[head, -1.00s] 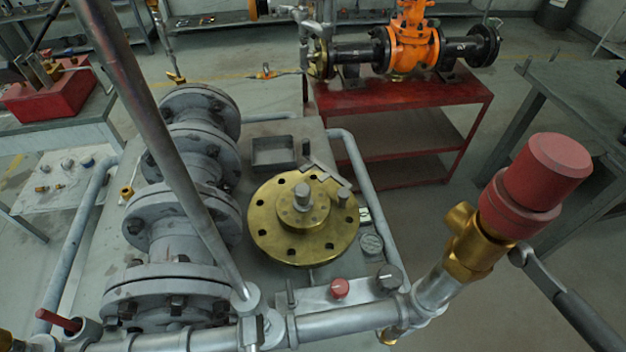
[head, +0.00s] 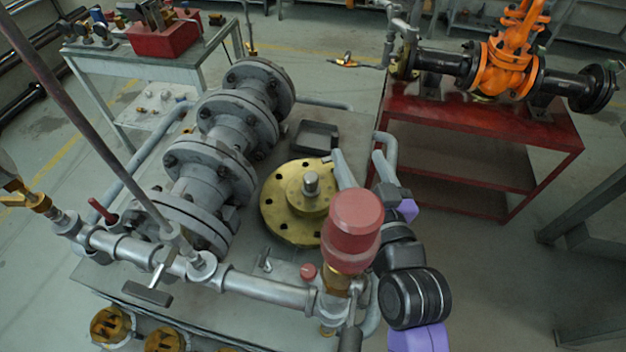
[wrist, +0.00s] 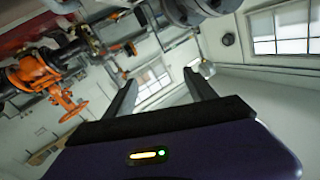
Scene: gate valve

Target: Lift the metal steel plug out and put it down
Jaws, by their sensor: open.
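The steel plug (head: 311,184) is a short grey metal cylinder standing upright at the centre of a round brass flange (head: 280,222) with bolt holes. The plug's lower part is hidden in the flange's raised hub. My gripper (head: 359,160) is open and empty, just right of the flange in the head view, with its fingers pointing away. It is apart from the plug. In the wrist view the open fingers (wrist: 161,79) point toward the wall and windows, and no plug shows between them.
A small dark square tray (head: 316,136) lies behind the flange on the grey bench. Large grey flanged pipes (head: 215,170) stand to the left. A red-capped valve (head: 352,228) and a silver pipe (head: 262,288) run along the front. An orange valve (head: 507,68) sits on a red cart.

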